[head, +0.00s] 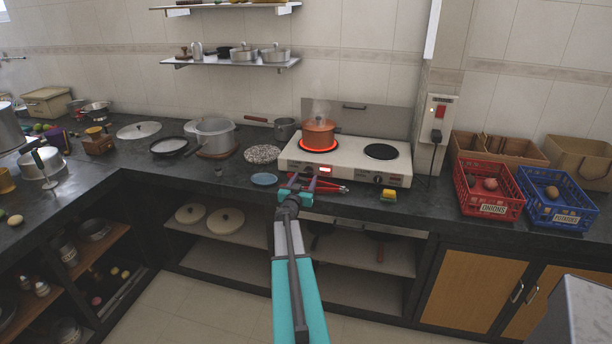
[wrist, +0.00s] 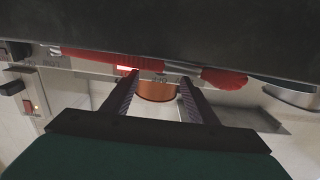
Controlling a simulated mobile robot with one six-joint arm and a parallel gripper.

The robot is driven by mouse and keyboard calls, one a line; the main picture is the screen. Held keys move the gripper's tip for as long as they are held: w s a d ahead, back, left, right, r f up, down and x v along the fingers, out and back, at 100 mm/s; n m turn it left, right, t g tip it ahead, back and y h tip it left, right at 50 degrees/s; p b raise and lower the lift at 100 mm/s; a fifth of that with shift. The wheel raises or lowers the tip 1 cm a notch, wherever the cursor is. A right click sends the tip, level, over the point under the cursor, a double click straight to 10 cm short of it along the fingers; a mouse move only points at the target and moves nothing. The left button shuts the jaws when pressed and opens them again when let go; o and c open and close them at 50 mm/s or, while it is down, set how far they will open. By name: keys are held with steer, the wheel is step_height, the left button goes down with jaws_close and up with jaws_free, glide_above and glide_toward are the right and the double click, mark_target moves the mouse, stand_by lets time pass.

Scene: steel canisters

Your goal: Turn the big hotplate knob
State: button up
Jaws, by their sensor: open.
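The cream two-plate hotplate (head: 345,158) stands on the dark counter. Its left plate glows red under a steaming orange pot (head: 318,134); the right plate is dark and bare. A small dark knob (head: 377,179) shows on the right of its front panel, and a lit red indicator (head: 325,168) on the left. I cannot make out the big knob; my gripper covers part of the left front. My gripper (head: 300,178) is open and empty before that left front. In the wrist view its fingers (wrist: 159,82) point at the panel, with the orange pot (wrist: 157,92) beyond.
Red-handled tongs (head: 330,187) lie on the counter close to my gripper; their handles (wrist: 110,57) cross the wrist view. A yellow sponge (head: 389,195) and blue dish (head: 264,179) lie nearby. Red (head: 488,205) and blue (head: 556,211) crates stand right.

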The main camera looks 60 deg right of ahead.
mark_target(309, 172)
steer(key=shift+x, duration=2.35)
steer(key=c, duration=1.1)
